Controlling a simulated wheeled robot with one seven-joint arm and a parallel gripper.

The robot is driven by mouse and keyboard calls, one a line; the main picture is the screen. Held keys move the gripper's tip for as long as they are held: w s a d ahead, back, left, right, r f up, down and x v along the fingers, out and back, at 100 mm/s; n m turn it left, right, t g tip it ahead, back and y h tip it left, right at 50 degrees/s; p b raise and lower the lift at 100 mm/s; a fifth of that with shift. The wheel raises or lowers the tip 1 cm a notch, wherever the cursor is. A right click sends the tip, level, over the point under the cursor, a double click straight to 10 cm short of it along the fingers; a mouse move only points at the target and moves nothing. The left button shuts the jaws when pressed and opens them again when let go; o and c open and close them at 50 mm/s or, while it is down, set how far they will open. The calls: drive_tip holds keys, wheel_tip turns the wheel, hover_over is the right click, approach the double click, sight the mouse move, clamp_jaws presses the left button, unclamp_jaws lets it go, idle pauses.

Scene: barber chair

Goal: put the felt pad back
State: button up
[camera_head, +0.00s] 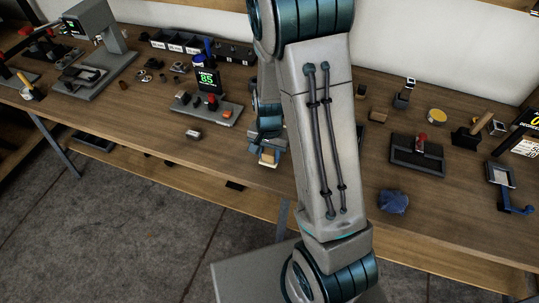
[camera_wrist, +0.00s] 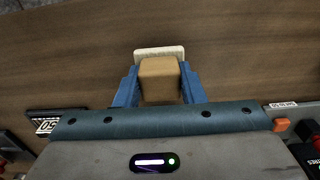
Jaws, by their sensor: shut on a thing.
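The felt pad shows as a tan block with a pale, cream-coloured layer at its far end in the wrist view (camera_wrist: 160,78). My gripper (camera_wrist: 158,92) is shut on the tan block, with one blue finger on each side. In the head view my gripper (camera_head: 269,145) is low over the front part of the bench, left of my forearm, with the tan and pale pad (camera_head: 267,159) under its fingers. I cannot tell whether the pad touches the bench top. My arm hides part of the bench behind the gripper.
The wooden bench (camera_head: 150,120) is crowded. A board with a green "85" display (camera_head: 208,80) stands left of my gripper, with a small pale-topped block (camera_head: 193,133) before it. A dark tray with a red knob (camera_head: 420,150) and a blue crumpled cloth (camera_head: 393,201) lie right of my arm.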

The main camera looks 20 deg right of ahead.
sight(269, 152)
drive_tip(key=shift+f, duration=1)
drive_tip(key=shift+f, duration=0.25)
drive_tip(key=o, duration=1)
drive_tip(key=shift+r, duration=0.1)
drive_tip(key=shift+c, duration=0.2)
wheel_tip(269, 152, up, 12)
drive_tip(key=shift+r, duration=0.2)
drive_tip(key=s+r+n+t, duration=0.3)
drive_tip(key=s+r+n, duration=0.4)
drive_tip(key=s+r, duration=0.5)
drive_tip(key=shift+s+r, duration=0.4)
drive_tip(key=shift+s, duration=0.8)
